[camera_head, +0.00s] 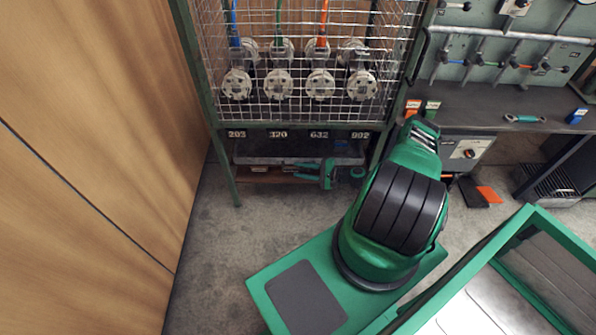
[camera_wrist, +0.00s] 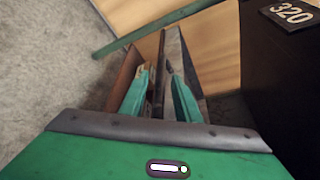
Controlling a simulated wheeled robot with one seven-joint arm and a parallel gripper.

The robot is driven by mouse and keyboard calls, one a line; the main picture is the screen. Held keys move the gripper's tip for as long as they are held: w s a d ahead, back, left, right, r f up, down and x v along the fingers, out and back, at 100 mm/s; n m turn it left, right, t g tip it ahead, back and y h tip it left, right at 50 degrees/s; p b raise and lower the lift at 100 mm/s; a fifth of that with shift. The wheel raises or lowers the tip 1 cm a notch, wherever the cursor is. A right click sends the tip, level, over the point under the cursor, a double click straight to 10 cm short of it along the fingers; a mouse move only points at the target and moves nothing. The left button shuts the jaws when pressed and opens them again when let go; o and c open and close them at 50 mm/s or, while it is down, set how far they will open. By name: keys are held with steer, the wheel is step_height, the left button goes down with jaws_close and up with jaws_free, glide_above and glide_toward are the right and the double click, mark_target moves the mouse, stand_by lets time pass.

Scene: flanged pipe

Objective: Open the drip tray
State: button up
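The drip tray (camera_head: 250,160) is a shallow, dark grey tray low under the wire cage, below the row of number plates. Its front edge shows in the head view; part of it is hidden by my gripper and arm. My gripper (camera_head: 303,170) is at the tray's front, turned sideways. In the wrist view, the two teal fingers (camera_wrist: 156,68) are apart, with a dark, narrow edge (camera_wrist: 158,75), seemingly the tray's front lip, running between them. Gaps show on both sides of this edge, so the fingers do not appear closed on it. I cannot tell whether one finger touches it.
A wooden shelf (camera_head: 262,178) lies below the tray. The cage's green left leg (camera_head: 230,180) stands beside it, near a wooden wall (camera_head: 90,150). Number plates (camera_head: 278,134) hang above. A workbench (camera_head: 480,105) stands at right.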

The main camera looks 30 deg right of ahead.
steer(key=shift+w+a+f, duration=0.1)
steer(key=shift+w+a, duration=0.25)
steer(key=shift+w, duration=0.1)
jaws_close()
